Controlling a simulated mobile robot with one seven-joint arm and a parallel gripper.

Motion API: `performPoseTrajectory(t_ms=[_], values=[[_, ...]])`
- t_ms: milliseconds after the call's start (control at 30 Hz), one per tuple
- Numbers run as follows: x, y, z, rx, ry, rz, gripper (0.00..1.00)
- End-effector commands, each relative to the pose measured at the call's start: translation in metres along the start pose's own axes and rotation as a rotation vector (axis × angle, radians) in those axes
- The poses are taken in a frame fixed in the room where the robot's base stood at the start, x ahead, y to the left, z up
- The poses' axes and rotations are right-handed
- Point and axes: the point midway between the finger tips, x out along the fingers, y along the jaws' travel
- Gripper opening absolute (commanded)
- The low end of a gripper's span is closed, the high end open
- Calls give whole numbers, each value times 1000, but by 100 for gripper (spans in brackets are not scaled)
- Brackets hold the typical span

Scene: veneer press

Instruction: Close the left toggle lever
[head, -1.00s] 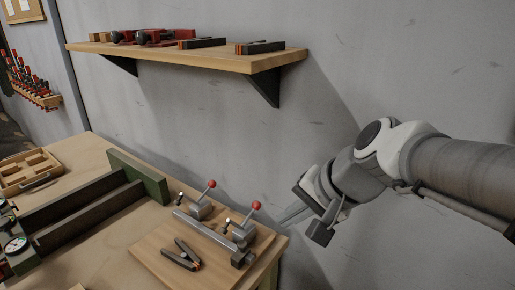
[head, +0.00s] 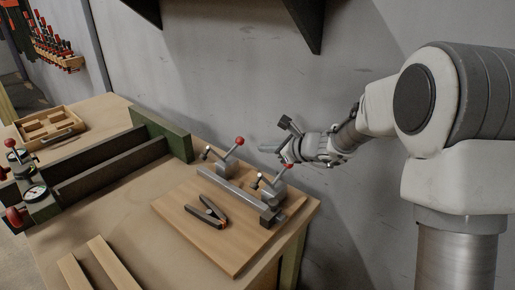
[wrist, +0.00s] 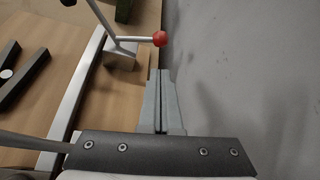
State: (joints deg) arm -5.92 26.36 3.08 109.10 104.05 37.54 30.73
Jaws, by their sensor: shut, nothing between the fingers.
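The left toggle lever (head: 232,149) is a thin metal rod with a red ball knob, slanting up from its clamp base on the wooden board. In the wrist view its red knob (wrist: 160,39) is just beyond my fingertips, and its base (wrist: 120,56) is left of them. The right toggle lever (head: 275,178), also red-knobbed, stands nearer the front. My gripper (head: 262,149) is shut and empty, by the wall side of the clamps, fingers pointing left towards the left lever. In the wrist view my fingertips (wrist: 160,73) show a small gap to the knob.
A metal bar (head: 235,197) runs along the clamps on the board (head: 180,208). Two dark strips (head: 208,211) lie there. A grey wall (head: 350,190) is close behind my gripper. A green-ended press (head: 170,135), wooden tray (head: 48,128) and loose wood strips (head: 112,268) are to the left.

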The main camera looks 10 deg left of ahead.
Motion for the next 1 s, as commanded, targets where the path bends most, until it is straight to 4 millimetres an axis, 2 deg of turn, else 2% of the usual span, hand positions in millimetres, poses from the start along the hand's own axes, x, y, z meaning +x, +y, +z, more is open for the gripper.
performPoseTrajectory(t_ms=[300, 500, 700, 1000], values=[[55, 2, 0, -3, -1, 4, 0], [82, 1, 0, -3, 0, 3, 0], [92, 0, 0, -4, 0, 1, 0], [93, 0, 0, -4, 0, 1, 0]])
